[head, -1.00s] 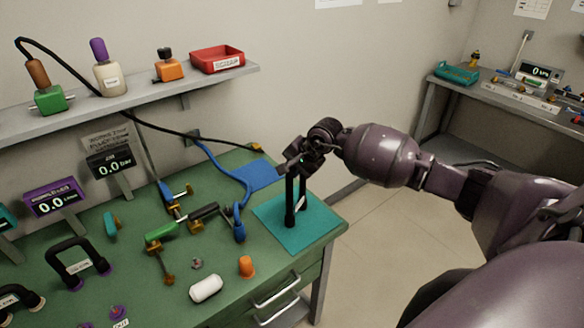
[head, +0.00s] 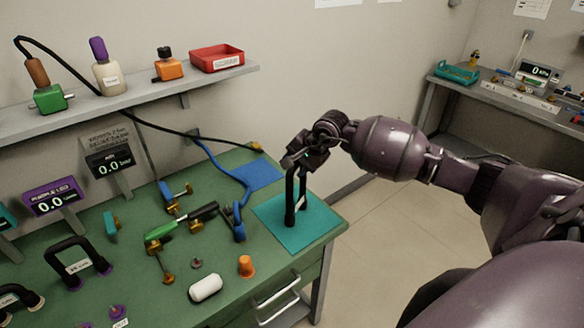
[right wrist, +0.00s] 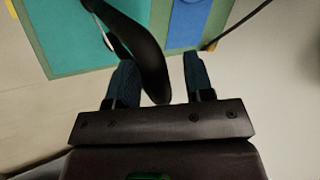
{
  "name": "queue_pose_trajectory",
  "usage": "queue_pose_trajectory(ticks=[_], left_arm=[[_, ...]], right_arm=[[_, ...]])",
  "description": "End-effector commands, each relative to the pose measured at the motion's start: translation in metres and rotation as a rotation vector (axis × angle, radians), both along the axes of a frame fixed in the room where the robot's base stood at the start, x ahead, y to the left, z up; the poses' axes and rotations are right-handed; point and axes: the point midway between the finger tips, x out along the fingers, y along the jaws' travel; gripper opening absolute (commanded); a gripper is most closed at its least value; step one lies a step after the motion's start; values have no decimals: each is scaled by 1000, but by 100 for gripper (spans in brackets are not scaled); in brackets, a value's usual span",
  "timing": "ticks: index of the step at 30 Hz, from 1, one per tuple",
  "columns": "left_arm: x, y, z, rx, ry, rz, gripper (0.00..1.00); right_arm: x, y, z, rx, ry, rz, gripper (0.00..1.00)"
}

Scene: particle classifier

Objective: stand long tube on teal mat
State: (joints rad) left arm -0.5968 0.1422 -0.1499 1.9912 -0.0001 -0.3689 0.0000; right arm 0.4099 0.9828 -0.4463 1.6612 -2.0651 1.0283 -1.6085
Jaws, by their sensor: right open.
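The long tube (head: 290,200) is a black bent tube with a white label. In the head view it stands upright on the teal mat (head: 268,212), its lower end on the mat. My right gripper (head: 302,163) is at the top of the tube and hides part of it. In the right wrist view my right gripper (right wrist: 160,72) has its two fingers apart. The tube (right wrist: 143,45) passes between them, close to the left finger, with the teal mat (right wrist: 75,35) behind. My left gripper is out of view.
A blue mat (head: 262,175) lies behind the teal mat. A blue hose (head: 215,167), an orange cap (head: 246,266) and a white capsule (head: 206,288) lie to the left. The bench's right edge is close to the teal mat.

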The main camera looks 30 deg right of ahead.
Motion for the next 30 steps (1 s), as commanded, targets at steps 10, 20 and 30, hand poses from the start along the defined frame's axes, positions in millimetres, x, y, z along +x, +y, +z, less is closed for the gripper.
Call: queue_pose_trajectory(ticks=[10,20,30], left_arm=[[0,0,-10,0,2,-1,53],[-5,1,-16,0,14,3,53],[-7,1,-17,0,16,3,53]], right_arm=[[-31,-17,50,-3,1,1,48],[-48,-24,78,1,2,0,48],[-86,67,25,701,213,-222,48]])
